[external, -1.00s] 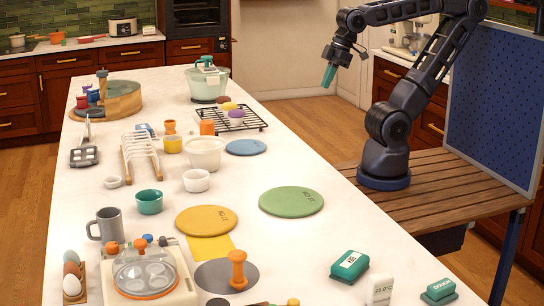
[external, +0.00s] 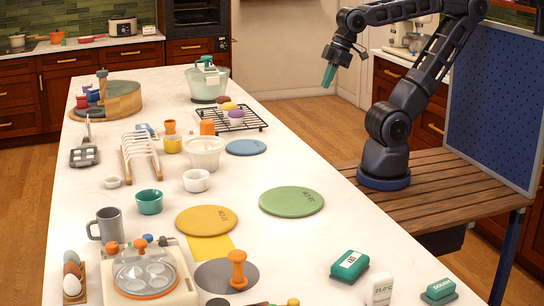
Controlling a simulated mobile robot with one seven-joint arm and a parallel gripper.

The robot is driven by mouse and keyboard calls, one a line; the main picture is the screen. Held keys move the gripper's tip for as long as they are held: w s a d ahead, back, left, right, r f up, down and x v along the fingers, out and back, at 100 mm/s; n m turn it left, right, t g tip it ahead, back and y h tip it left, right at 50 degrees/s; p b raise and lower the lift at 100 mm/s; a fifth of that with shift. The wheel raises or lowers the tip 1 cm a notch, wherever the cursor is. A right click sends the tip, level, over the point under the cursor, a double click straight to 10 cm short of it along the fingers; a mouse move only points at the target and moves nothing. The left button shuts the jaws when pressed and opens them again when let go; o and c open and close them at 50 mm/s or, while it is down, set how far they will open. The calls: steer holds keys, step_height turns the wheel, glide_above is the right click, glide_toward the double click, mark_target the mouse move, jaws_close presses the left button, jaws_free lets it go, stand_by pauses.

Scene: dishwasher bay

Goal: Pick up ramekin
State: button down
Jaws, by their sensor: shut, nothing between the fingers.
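A small white ramekin-like cup (external: 196,181) stands upright on the white counter, left of the green disc. A teal cup (external: 149,202) of similar size stands to its lower left, and a smaller white dish (external: 113,182) lies further left. I cannot tell for certain which of these is the ramekin. My gripper (external: 329,76) hangs in the air at the upper right, beyond the counter's right edge and well apart from all of these. Its teal fingers are shut with nothing between them.
A larger white bowl (external: 205,153) stands just behind the white cup. A white rack (external: 140,153), a grey mug (external: 107,225), a yellow disc (external: 206,220) and a green disc (external: 291,201) are nearby. The counter's right side beyond the blue disc (external: 246,147) is mostly clear.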

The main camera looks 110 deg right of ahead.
steer(key=c, duration=2.2)
jaws_free()
jaws_free()
steer(key=n+g+h, duration=0.1)
steer(key=n+h, duration=0.2)
steer(key=n, duration=2.5)
glide_above(196, 178)
steer(key=s+a, duration=0.3)
steer(key=a, duration=0.3)
step_height(196, 178, down, 18)
steer(key=shift+x, duration=5.25)
